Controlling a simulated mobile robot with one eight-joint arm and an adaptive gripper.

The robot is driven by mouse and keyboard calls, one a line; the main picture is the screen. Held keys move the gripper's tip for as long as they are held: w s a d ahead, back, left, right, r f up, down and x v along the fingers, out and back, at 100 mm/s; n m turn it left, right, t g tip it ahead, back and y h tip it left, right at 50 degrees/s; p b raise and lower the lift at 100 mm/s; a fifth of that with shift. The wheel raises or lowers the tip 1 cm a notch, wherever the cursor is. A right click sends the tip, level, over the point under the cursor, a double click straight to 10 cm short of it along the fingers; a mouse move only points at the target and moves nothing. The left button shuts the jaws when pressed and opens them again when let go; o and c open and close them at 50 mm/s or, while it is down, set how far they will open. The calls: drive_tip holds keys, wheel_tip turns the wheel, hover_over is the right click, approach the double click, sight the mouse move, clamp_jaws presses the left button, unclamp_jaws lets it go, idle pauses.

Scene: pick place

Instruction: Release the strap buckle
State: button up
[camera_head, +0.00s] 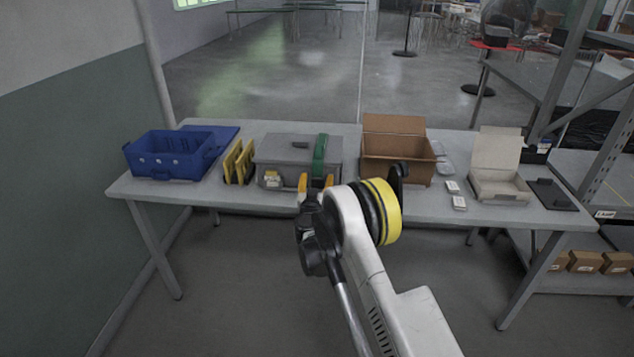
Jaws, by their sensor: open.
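A grey lidded case (285,150) stands on the table, left of centre. A green strap (320,152) runs over its lid toward the right side and down the front. My gripper (316,181) is at the front of the case, near the lower end of the strap, with its orange-yellow fingertips apart. The buckle itself is not clearly visible; the gripper and arm cover that area. I cannot tell whether a fingertip touches the strap.
On the table (225,198), a blue crate (165,165) and yellow upright panels (238,162) stand left of the case. An open cardboard box (393,170), small white boxes (459,203), an open white carton (497,188) and a dark flat plate (553,196) are to the right.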

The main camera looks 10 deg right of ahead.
drive_tip(key=c, duration=1.3)
drive_tip(key=shift+s+a+f+t+h, duration=0.1)
drive_tip(key=shift+s+t+h, duration=0.15)
drive_tip(key=shift+t, duration=0.45)
drive_tip(key=shift+s+a+f+t+h, duration=0.15)
drive_tip(key=shift+s+t, duration=0.15)
drive_tip(key=shift+t, duration=0.4)
drive_tip(key=o, duration=1.3)
